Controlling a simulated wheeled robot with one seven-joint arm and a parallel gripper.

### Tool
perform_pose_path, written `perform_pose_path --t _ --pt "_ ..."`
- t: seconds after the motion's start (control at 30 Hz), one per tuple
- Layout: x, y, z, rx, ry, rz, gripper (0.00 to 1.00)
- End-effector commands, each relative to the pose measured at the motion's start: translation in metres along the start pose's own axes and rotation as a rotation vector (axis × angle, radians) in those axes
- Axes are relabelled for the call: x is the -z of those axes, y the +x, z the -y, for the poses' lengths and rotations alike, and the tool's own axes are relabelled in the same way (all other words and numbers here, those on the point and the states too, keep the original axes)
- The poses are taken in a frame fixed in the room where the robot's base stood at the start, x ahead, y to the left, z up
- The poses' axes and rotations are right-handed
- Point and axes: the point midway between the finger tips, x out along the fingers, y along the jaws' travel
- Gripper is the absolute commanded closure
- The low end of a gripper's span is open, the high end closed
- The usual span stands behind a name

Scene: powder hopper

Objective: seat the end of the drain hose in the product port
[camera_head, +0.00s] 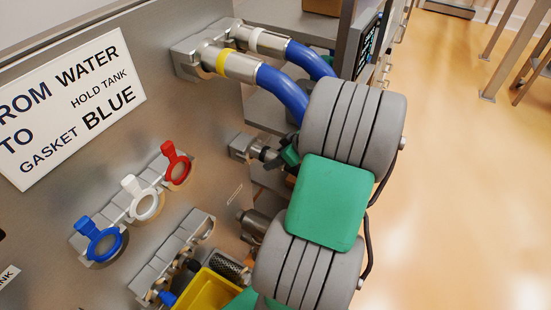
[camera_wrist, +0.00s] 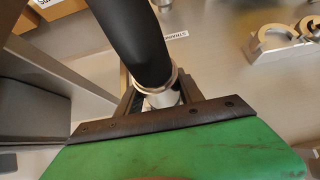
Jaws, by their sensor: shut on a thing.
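In the wrist view, the drain hose (camera_wrist: 135,40) is a thick black tube that comes in from the top. Its bright metal end (camera_wrist: 162,97) with a raised collar sits between the fingers of my gripper (camera_wrist: 158,102), which is shut on it. The tip of the end is hidden behind the dark bar and green body of my gripper. In the head view my arm covers the middle, and I cannot make out the gripper or the hose clearly. I cannot tell which fitting is the product port; a square metal fitting (camera_head: 242,147) projects from the panel left of my arm.
Two blue hoses (camera_head: 285,92) curve from couplings with yellow and white bands. Red (camera_head: 177,165), white and blue ring gaskets hang on a rack under the sign (camera_head: 72,108). A yellow bin (camera_head: 208,291) is at the bottom. Open floor (camera_head: 460,190) lies at right.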

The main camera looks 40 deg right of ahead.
Motion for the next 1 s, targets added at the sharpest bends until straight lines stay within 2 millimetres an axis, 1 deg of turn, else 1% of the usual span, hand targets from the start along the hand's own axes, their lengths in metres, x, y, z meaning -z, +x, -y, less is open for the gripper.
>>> perform_pose_path --t 0.03,0.67,0.77,1.0 --pt "0.008 -0.008 -0.003 -0.009 -0.009 -0.006 1.00" --pt "0.032 -0.037 -0.002 -0.007 -0.008 -0.005 1.00" --pt "0.030 -0.038 -0.003 -0.007 -0.007 -0.005 1.00" --pt "0.011 -0.053 -0.003 -0.009 -0.004 -0.004 1.00"
